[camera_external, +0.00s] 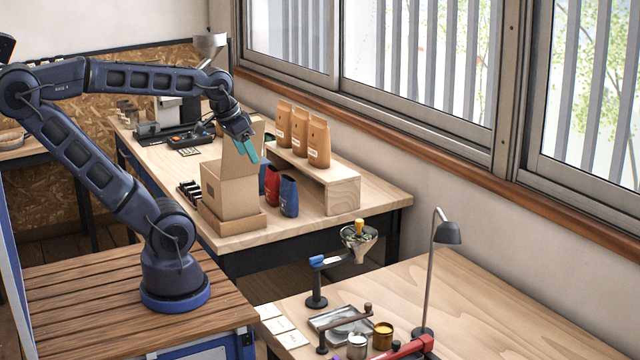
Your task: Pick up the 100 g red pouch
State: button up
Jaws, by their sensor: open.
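A red pouch (272,186) stands upright on the wooden bench, partly hidden by the cardboard box to its left and a blue pouch (289,198) to its right. A sliver of another dark pouch shows behind it. The weight print on the pouches is too small to read. My gripper (247,153), with teal fingers, is open and points down above and left of the red pouch, close to the raised flap of the box. I see nothing between its fingers.
The open cardboard box (228,190) stands directly left of the pouches, its flap raised. A wooden riser (343,195) with several tan bags stands to the right. Small black items (189,192) lie left of the box. The bench front right is clear.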

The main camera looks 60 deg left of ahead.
notch_tip(320, 180, up, 6)
jog(key=f, duration=0.1)
jog(key=w+a+r+n+g, duration=0.1)
jog(key=w+a+r+n, duration=0.25)
jog(key=w+a, duration=0.3)
jog(key=w+a+r+n+g, duration=0.1)
jog(key=w+a+r+n, duration=0.1)
jog(key=w+a+n, duration=0.4)
jog(key=n+g, duration=0.3)
jog(key=n, duration=0.5)
send_over(273, 175)
jog(key=a, duration=0.1)
notch_tip(273, 175, down, 5)
notch_tip(273, 175, down, 25)
jog(key=shift+w+a+r, duration=0.15)
jog(key=shift+d+f, duration=0.2)
jog(key=shift+f, duration=3)
jog(key=c, duration=1.3)
